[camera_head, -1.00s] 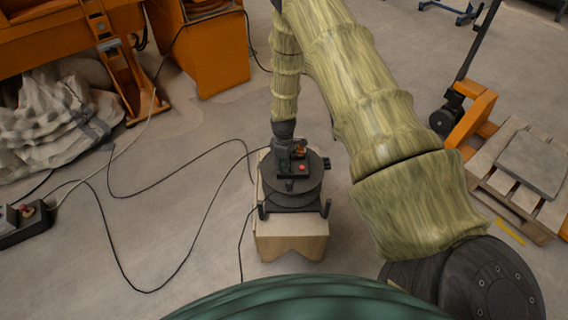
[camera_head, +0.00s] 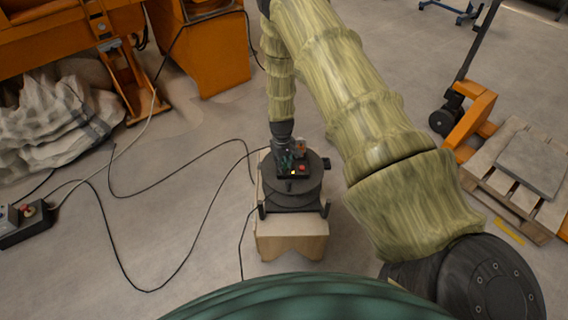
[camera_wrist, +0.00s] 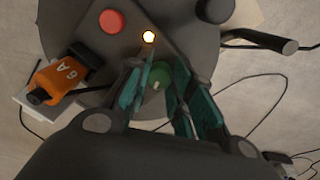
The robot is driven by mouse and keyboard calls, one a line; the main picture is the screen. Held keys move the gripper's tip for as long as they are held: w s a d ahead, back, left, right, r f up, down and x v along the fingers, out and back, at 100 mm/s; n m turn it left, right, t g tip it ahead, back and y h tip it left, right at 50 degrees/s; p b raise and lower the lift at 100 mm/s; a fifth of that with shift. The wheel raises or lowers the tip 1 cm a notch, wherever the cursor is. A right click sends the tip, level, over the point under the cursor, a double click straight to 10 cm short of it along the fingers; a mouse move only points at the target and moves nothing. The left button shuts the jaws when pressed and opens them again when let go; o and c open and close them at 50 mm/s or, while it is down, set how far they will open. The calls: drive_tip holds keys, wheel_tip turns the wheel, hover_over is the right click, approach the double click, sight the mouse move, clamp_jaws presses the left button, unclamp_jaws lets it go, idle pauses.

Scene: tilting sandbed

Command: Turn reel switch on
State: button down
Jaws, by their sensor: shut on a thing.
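The cable reel (camera_head: 290,199) is a dark round drum on a wooden block, with a panel on top. In the wrist view the panel carries a red button (camera_wrist: 111,21), a glowing lamp (camera_wrist: 148,37) and a green round switch (camera_wrist: 157,82). My gripper (camera_wrist: 160,74) has its teal fingers on either side of the green switch and is shut on it. The fingers hide part of the switch. In the head view my gripper (camera_head: 286,160) points down onto the reel's panel. An orange plug (camera_wrist: 60,77) marked 6A sits at the panel's left.
The wooden block (camera_head: 290,245) stands under the reel. Black cables (camera_head: 190,245) loop on the floor to the left. A pallet (camera_head: 525,180) and an orange pallet jack (camera_head: 472,115) are at the right. Orange machinery (camera_head: 205,55) stands behind. The floor around the block is mostly clear.

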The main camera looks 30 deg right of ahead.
drive_tip(key=shift+m, duration=1.6)
drive_tip(key=c, duration=1.2)
unclamp_jaws()
drive_tip(key=shift+r, duration=0.15)
wheel_tip(320, 180, up, 12)
drive_tip(key=shift+a, duration=0.2)
drive_tip(key=shift+w, duration=0.1)
drive_tip(key=shift+f, duration=0.2)
